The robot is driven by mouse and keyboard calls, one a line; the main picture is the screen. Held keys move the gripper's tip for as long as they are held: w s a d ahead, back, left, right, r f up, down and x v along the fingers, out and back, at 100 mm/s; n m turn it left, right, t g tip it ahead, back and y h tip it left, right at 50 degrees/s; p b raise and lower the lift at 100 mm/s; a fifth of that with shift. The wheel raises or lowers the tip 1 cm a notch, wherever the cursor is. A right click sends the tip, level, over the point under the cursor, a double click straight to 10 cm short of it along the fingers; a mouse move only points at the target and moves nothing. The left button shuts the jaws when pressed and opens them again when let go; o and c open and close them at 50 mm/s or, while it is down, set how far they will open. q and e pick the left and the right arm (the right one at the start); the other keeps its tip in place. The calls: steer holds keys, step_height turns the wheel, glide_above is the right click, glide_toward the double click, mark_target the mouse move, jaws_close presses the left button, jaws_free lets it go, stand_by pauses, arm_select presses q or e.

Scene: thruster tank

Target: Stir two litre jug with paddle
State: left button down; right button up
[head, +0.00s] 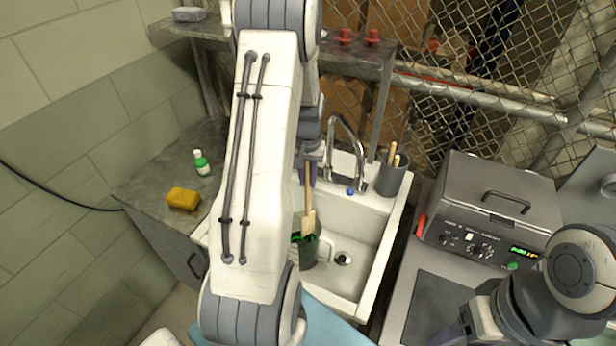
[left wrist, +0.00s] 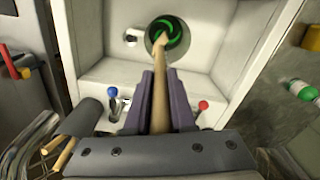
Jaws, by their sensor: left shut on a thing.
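My left gripper (head: 311,172) is above the sink, shut on the handle of a wooden paddle (head: 308,215). In the left wrist view, the gripper's purple fingers (left wrist: 158,103) are on both sides of the paddle (left wrist: 159,85). The paddle points down, and its lower end is at the mouth of a dark jug (head: 309,252) standing in the sink. The left wrist view looks into the jug (left wrist: 150,46), which shows bright green inside; how deep the paddle reaches is unclear. My right arm is at the lower right, its gripper (head: 466,326) mostly hidden.
The white sink (head: 378,240) has a tap (head: 345,130) behind. A grey holder (head: 391,180) with wooden handles stands at its back right corner. A lidded machine (head: 490,210) stands right.

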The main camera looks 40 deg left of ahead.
arm_select(q)
steer(key=b, duration=0.4)
glide_above(307, 215)
steer(key=shift+f, duration=2.5)
steer(key=shift+w+a+f+b, duration=0.15)
steer(key=shift+f+b, duration=1.6)
steer(key=shift+f, duration=0.95)
steer(key=shift+w+f+b, duration=0.1)
steer(key=shift+f+b, duration=1.65)
steer(key=shift+f, duration=0.9)
